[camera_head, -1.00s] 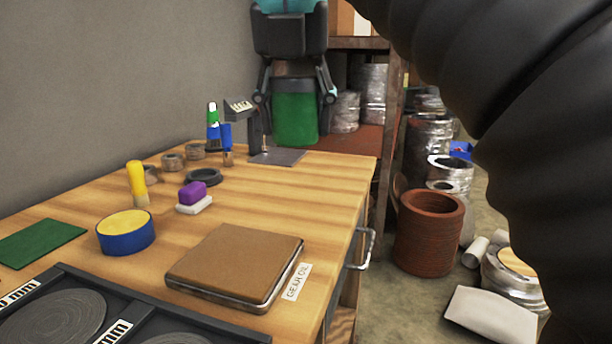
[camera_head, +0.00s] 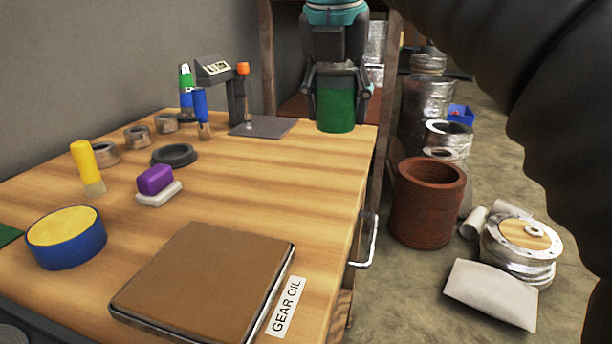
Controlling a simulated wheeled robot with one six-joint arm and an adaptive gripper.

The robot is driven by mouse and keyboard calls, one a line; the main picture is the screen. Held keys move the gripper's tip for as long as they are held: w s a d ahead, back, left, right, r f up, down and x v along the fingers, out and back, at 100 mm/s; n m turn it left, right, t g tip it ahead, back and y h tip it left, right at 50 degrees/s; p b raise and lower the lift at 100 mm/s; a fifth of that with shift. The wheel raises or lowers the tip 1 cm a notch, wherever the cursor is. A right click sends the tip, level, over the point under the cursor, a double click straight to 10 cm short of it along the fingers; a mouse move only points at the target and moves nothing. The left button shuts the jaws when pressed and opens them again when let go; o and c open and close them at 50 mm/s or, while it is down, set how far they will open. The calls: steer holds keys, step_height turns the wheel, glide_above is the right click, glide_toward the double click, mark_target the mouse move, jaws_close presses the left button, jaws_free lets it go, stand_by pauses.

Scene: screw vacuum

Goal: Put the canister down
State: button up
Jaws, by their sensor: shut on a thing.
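My gripper (camera_head: 336,85) is at the far end of the wooden workbench, its two dark fingers on either side of a green canister (camera_head: 335,108). The gripper is shut on the canister, which hangs upright near the bench's far right corner. Whether its bottom touches the bench top cannot be told. A brown square pad (camera_head: 204,280) lies at the near edge of the workbench (camera_head: 290,180), with a "GEAR OIL" label (camera_head: 286,306) beside it.
A stand with a display (camera_head: 214,70) and grey plate is left of the canister. A blue-yellow tin (camera_head: 66,238), yellow brush (camera_head: 84,160), purple block (camera_head: 155,179) and dark ring (camera_head: 174,155) stand on the left. The bench's middle right is clear. Brown pipe (camera_head: 428,203) stands on the floor.

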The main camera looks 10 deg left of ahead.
steer(key=b, duration=0.1)
glide_above(291, 172)
steer(key=s, duration=0.1)
step_height(291, 172, down, 9)
steer(key=shift+f, duration=0.15)
steer(key=shift+s+f+b, duration=0.1)
steer(key=shift+f+b, duration=0.75)
steer(key=shift+f, duration=1.1)
steer(key=shift+f, duration=0.1)
steer(key=o, duration=1.3)
steer(key=p+v, duration=0.4)
steer(key=v, duration=0.8)
